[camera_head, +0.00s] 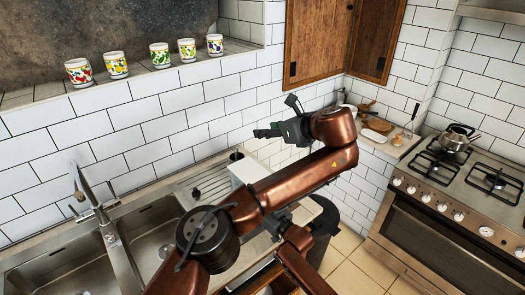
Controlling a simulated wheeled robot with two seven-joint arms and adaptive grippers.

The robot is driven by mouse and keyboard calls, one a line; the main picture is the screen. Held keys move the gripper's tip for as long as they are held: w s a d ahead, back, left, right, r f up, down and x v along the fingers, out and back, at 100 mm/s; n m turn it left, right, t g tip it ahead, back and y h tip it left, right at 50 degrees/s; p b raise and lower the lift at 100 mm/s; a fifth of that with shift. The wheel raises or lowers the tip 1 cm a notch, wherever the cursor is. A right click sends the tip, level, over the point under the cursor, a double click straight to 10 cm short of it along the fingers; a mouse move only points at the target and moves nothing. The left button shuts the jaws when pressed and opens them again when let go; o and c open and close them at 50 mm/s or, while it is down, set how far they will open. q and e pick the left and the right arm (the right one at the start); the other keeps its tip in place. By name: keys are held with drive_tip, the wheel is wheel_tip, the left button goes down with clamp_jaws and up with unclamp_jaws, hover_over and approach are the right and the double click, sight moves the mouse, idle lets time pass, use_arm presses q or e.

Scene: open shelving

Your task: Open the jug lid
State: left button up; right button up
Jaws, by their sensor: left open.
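My left gripper (277,117) is open and empty, with its dark fingers spread in front of the white tiled wall. Its copper-coloured arm crosses the middle of the picture. I cannot pick out a jug or its lid with certainty. A white, box-like thing (247,169) stands on the counter below the gripper, partly hidden by my arm; I cannot tell what it is. A metal kettle-like pot (456,138) with a dark handle stands on the hob at the right, well apart from the gripper.
A steel double sink (118,240) with a tap (90,195) lies at the left. Several patterned cups (160,55) stand on the ledge. A brown wooden cupboard (317,40) hangs behind the gripper. A stove (450,215) and a dark bin-like thing (323,225) stand at the right.

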use_arm(q)
drive_tip(key=s+d+f+t+y, duration=0.2)
drive_tip(key=s+d+f, duration=0.5)
drive_tip(key=f, duration=0.4)
drive_tip(key=s+f+t+y, duration=0.15)
drive_tip(key=s+f, duration=0.25)
drive_tip(key=f, duration=0.6)
drive_tip(key=shift+t, duration=0.45)
drive_tip(key=x, duration=0.8)
drive_tip(key=f+x, duration=0.1)
drive_tip(key=x, duration=0.3)
drive_tip(key=shift+a+f, duration=0.1)
drive_tip(key=shift+c, duration=0.3)
clamp_jaws()
